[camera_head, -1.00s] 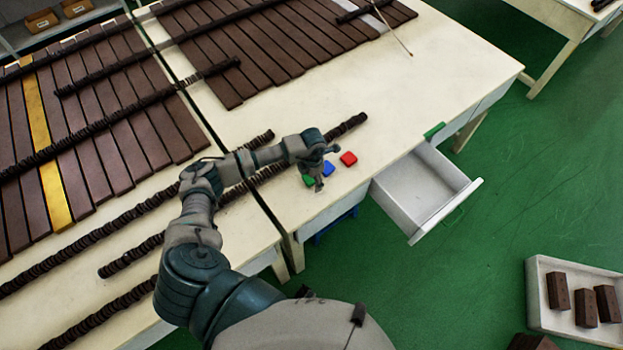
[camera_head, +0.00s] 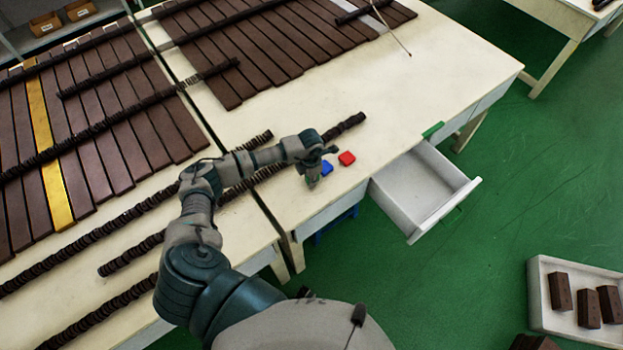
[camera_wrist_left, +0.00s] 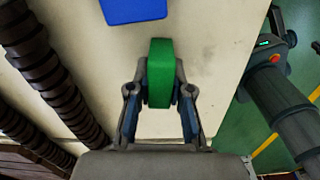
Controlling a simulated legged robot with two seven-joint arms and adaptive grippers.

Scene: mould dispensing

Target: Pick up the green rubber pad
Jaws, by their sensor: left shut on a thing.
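The green rubber pad (camera_wrist_left: 160,72) is between the fingers of my left gripper (camera_wrist_left: 160,88) in the left wrist view, and the gripper is shut on it. In the head view my left gripper (camera_head: 314,174) is over the near edge of the pale table, and it mostly hides the green pad there. I cannot tell whether the pad is clear of the table top. A blue pad (camera_head: 327,168) lies just right of the gripper, and it also shows in the left wrist view (camera_wrist_left: 135,8). A red pad (camera_head: 346,158) lies further right. My right gripper is not in view.
An open, empty white drawer (camera_head: 412,202) juts out from the table, with a green piece (camera_head: 433,130) at its back corner. Dark ribbed rods (camera_head: 343,127) and rows of brown slats (camera_head: 260,45) lie on the tables. A white tray (camera_head: 541,300) holds brown blocks.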

